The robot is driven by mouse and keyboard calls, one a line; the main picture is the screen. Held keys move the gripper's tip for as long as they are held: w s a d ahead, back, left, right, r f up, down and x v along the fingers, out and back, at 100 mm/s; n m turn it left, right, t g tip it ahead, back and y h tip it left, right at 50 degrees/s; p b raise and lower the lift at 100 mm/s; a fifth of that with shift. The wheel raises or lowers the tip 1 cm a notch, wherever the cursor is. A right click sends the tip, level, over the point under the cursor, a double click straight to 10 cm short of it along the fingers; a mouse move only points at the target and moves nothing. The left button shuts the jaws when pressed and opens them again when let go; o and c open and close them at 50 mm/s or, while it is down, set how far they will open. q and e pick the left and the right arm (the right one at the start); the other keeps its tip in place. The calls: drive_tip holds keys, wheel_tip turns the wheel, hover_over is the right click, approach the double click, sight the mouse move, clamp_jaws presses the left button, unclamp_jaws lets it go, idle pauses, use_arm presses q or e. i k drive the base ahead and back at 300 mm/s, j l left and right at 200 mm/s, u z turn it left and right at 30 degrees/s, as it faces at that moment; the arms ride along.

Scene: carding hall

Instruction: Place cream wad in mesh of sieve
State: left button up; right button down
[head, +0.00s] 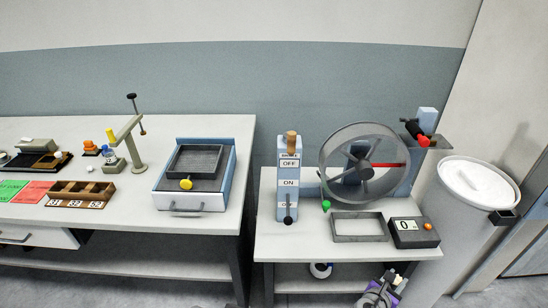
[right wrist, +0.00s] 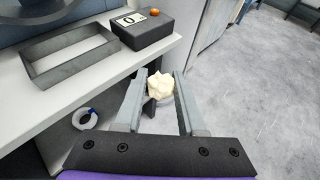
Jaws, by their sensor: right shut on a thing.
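A cream wad (right wrist: 160,89) with a crumpled, faceted surface sits between the fingertips of my right gripper (right wrist: 161,78), which is shut on it. In the head view my right gripper (head: 388,285) is at the bottom, in front of and below the right bench's top edge; the wad cannot be made out there. My left gripper is not in view.
A dark box with a 0 display (head: 415,239) stands right of the frame. A spoked wheel machine (head: 367,176) stands behind it, and an ON/OFF lever post (head: 289,170) to the left. A white roll (head: 320,270) lies on the lower shelf. A lidded bin (head: 455,225) stands at right.

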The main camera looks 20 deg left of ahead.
sight(194, 167)
drive_tip(key=u, duration=1.4)
drive_tip(key=l+u, duration=0.2)
drive_tip(key=u, duration=0.3)
drive_tip(key=k+l+u, duration=0.15)
drive_tip(key=u, duration=0.3)
